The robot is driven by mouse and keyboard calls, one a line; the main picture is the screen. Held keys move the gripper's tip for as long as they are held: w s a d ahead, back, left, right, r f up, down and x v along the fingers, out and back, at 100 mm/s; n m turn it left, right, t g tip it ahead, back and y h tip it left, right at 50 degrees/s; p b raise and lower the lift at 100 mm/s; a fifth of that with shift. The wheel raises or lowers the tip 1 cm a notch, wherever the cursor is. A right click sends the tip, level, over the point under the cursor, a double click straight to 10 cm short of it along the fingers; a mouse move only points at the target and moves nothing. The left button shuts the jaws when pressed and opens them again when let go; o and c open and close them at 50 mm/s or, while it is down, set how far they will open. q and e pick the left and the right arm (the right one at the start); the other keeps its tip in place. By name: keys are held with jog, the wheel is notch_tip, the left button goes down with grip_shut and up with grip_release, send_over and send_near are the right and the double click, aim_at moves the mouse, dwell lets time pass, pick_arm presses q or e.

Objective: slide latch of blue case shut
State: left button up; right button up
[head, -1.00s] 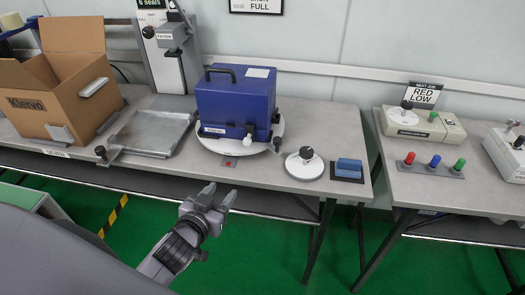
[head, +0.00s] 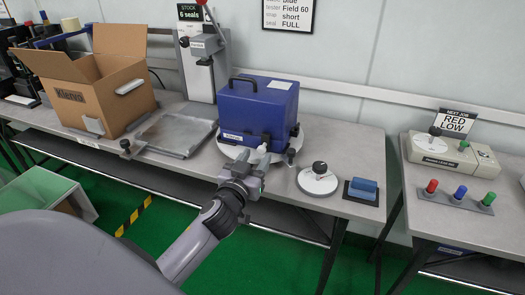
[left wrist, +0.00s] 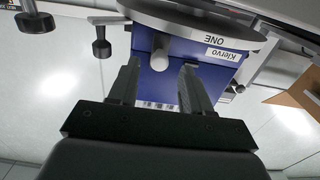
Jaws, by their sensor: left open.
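The blue case (head: 255,105) with a black top handle stands on a round white turntable on the bench. Its front carries a small dark latch part with a pale knob (head: 262,148) low on the face. My left gripper (head: 250,168) is open at the bench's front edge, just in front of that knob. In the left wrist view the blue case (left wrist: 205,76) appears upside down; the pale knob (left wrist: 160,52) lies beyond and roughly between the open fingers (left wrist: 158,85), not clasped. The latch's exact position is hard to tell. My right gripper is not in view.
A black knob (head: 290,154) stands right of the case, near a white dial (head: 318,180) and a blue block (head: 362,189). A metal tray (head: 178,134) and an open cardboard box (head: 95,95) are left. Green floor lies between the two benches.

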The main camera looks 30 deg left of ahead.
aim_at(260, 152)
pick_arm(q)
jog(key=shift+x, duration=2.25)
